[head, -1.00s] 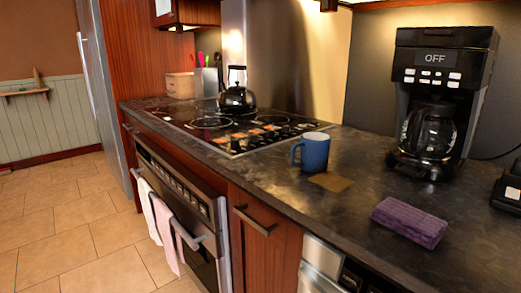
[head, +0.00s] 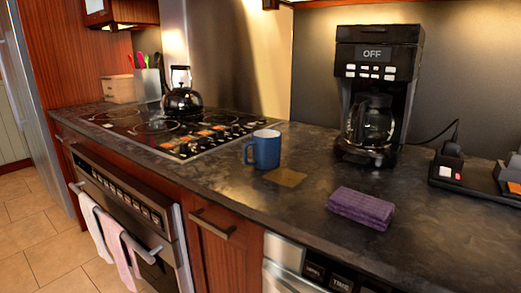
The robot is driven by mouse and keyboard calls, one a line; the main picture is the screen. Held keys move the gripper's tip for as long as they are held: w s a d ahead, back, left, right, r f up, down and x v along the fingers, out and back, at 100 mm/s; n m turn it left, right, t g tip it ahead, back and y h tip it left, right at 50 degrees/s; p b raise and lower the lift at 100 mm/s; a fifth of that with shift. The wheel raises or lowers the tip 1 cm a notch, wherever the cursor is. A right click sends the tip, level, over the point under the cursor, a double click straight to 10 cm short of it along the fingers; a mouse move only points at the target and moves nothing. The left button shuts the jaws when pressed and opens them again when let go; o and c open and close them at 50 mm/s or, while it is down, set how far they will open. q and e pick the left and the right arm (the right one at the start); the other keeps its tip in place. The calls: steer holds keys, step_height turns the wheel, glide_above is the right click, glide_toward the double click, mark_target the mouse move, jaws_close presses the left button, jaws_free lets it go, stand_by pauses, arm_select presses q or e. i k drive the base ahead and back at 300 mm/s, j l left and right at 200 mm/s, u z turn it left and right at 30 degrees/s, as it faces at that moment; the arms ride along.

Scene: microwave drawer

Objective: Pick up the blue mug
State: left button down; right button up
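The blue mug (head: 266,150) stands upright on the dark stone counter (head: 330,180). Its handle points to the left. It sits just right of the cooktop, behind a small flat brown square (head: 285,177). Nothing touches the mug from above and its front is fully visible. Neither of my grippers shows in the head view.
The black coffee maker (head: 376,95) with a glass carafe stands right of the mug. A folded purple cloth (head: 361,207) lies near the front edge. A kettle (head: 182,95) stands on the cooktop (head: 150,128). The oven handle with towels (head: 112,235) sticks out below the counter.

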mark_target(266, 143)
steer(key=i+j+z, duration=0.1)
steer(key=z, duration=0.7)
steer(key=j+z, duration=0.45)
steer(key=j, duration=0.3)
steer(key=j+z, duration=0.45)
steer(key=j, duration=0.35)
